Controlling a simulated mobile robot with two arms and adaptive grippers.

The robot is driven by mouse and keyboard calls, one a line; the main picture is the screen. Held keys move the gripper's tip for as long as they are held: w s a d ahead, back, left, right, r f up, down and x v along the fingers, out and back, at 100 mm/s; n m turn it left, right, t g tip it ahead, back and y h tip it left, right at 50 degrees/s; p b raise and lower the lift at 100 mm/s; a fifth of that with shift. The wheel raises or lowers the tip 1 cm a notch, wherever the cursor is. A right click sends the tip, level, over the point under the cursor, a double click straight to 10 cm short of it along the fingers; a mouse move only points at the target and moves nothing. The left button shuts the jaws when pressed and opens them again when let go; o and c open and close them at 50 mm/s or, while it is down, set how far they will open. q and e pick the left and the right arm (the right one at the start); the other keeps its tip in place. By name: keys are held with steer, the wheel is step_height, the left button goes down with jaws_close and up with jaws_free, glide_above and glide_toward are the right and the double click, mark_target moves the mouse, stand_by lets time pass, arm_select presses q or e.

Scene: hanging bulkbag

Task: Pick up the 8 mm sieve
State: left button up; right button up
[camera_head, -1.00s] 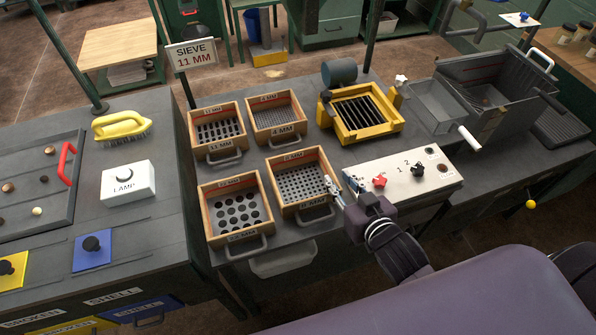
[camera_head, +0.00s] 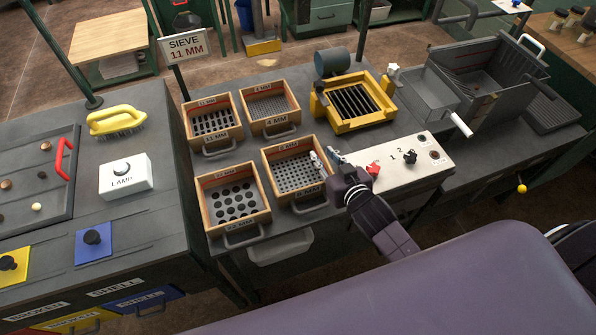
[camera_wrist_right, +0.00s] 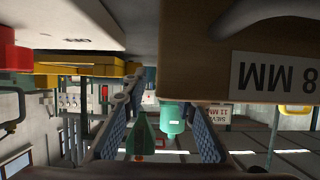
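The 8 mm sieve (camera_head: 292,172) is the front right of the wooden-framed sieve boxes on the grey bench in the head view, with a round-holed plate. In the right wrist view its wooden wall (camera_wrist_right: 190,75) is close, with the 8 MM label (camera_wrist_right: 278,75) upside down and part of its grey handle (camera_wrist_right: 265,12) above. My right gripper (camera_head: 326,161) is at the sieve's right side, its fingers apart. In the wrist view the gap between the fingers (camera_wrist_right: 165,125) is empty. Contact with the sieve cannot be told. My left gripper is out of view.
Three other sieve boxes stand close beside it, including the 4 MM one (camera_head: 270,107). A white control panel (camera_head: 400,172) with knobs lies just right of my gripper. A yellow frame (camera_head: 357,105) stands behind. A SIEVE 11 MM sign (camera_head: 185,46) stands at the back left.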

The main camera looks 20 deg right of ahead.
steer(key=shift+c, duration=0.6)
jaws_close()
steer(key=shift+r, duration=0.15)
